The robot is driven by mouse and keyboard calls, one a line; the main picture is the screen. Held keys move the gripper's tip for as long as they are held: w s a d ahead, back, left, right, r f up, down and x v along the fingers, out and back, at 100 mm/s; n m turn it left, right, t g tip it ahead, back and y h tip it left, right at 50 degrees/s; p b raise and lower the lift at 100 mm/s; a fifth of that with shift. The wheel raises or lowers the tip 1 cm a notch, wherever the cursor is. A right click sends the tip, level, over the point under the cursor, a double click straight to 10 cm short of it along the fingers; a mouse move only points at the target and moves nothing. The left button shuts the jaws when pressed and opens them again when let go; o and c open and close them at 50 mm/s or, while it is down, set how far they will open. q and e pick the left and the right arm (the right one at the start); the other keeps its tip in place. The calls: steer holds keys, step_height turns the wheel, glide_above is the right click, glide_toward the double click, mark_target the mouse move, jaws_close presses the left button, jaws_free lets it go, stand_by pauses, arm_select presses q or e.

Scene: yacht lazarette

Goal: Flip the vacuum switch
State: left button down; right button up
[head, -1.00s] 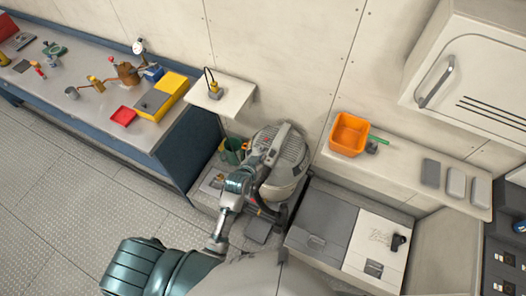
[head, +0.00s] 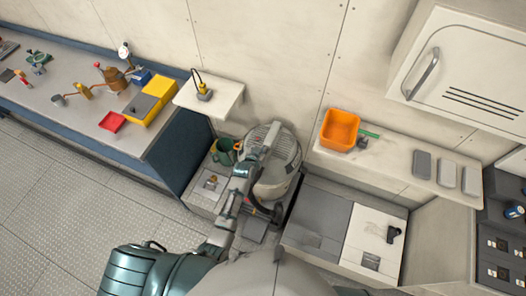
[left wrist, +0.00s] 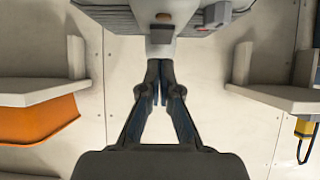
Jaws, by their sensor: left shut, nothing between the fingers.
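The vacuum (head: 287,168) is a grey canister with a ribbed top, standing on the floor platform between the bench and the grey-and-white lockers. The arm hides part of the vacuum. In the left wrist view my left gripper (left wrist: 160,66) is shut and empty, its fingertips close to a dark grey block (left wrist: 161,34) on a light grey part. I cannot tell whether they touch it. The ribbed vacuum (left wrist: 112,16) shows at the top edge there. I cannot make out the switch clearly. My right gripper is not in view.
A small wall shelf holds a yellow device (head: 204,93). The right shelf holds an orange bin (head: 340,129) and several grey trays. The bench (head: 77,108) at left carries tools and a yellow case (head: 150,98). A green container (head: 225,150) stands left of the vacuum.

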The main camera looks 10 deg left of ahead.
arm_select(q)
steer(key=shift+w+f, duration=0.2)
steer(key=shift+f, duration=0.75)
steer(key=shift+w+f+b, duration=0.15)
steer(key=shift+b, duration=0.15)
steer(key=shift+s, duration=0.2)
steer(key=shift+w+d+r, duration=0.1)
steer(key=shift+w+r, duration=0.1)
steer(key=shift+w, duration=0.2)
steer(key=shift+w+d+r, duration=0.1)
steer(key=shift+w+r, duration=0.05)
steer(key=shift+w, duration=0.25)
